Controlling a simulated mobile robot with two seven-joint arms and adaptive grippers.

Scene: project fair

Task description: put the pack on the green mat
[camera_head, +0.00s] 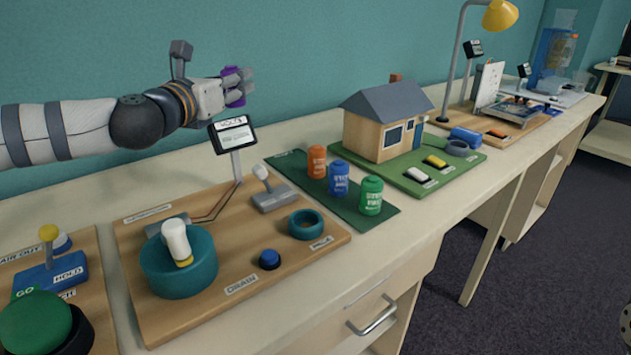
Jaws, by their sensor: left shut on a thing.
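My left gripper (243,87) is raised in front of the teal wall, above the back of the long table. It is shut on a purple pack (235,101), which shows only above and below the grey fingers. The rest of the pack is hidden. The dark green mat (292,162) lies on the table, below and to the right of the gripper. An orange pack (317,161), a blue pack (339,178) and a green pack (371,195) stand upright in a row on it.
A wooden board (215,210) with a meter (232,136), a lever (270,190) and a teal drum (178,267) lies left of the mat. A model house (385,128) on a green board (445,165) stands right. The mat's back left part is bare.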

